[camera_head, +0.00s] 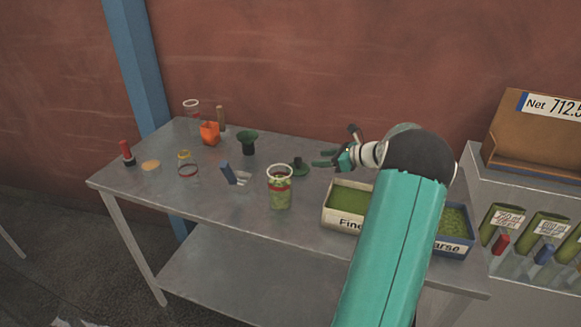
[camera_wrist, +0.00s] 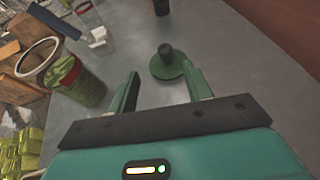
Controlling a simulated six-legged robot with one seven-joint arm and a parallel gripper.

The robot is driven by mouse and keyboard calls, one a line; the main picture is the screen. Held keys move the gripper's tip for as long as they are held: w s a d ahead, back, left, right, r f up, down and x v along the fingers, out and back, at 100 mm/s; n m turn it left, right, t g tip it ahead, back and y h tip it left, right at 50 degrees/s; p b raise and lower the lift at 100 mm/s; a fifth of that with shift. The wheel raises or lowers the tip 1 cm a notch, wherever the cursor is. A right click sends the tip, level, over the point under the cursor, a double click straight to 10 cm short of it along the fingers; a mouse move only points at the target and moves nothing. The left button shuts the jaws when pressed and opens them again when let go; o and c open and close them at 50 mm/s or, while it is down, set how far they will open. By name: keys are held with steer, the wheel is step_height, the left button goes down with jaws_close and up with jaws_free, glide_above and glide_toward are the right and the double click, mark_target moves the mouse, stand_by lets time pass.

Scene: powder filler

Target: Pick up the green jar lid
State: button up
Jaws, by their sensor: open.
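The green jar lid (camera_head: 298,170) lies flat on the metal table, a green disc with a dark upright knob. In the wrist view the lid (camera_wrist: 167,65) is just beyond the fingertips, roughly between their lines. My gripper (camera_head: 325,159) is to the right of the lid in the head view, apart from it. In the wrist view my gripper (camera_wrist: 160,80) is open, with nothing between its fingers. A glass jar (camera_head: 280,188) with green contents and a red band stands left of and nearer than the lid; it also shows in the wrist view (camera_wrist: 75,82).
A tray marked Fine (camera_head: 343,216) and one marked Coarse (camera_head: 455,246) sit at the table's right. A dark green funnel (camera_head: 247,141), a scoop (camera_head: 235,177), an orange container (camera_head: 210,133) and empty jars (camera_head: 188,166) stand left.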

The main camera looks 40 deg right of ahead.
steer(key=shift+s+d+f, duration=0.1)
steer(key=shift+d+f, duration=0.2)
steer(key=shift+d, duration=0.15)
glide_toward(293, 166)
steer(key=w, duration=0.2)
steer(key=w+a, duration=0.1)
steer(key=w, duration=0.1)
steer(key=shift+r, duration=0.25)
steer(key=x, duration=0.5)
steer(key=shift+w, duration=0.2)
steer(key=shift+r, duration=0.1)
steer(key=shift+c, duration=0.2)
steer(key=c, duration=1)
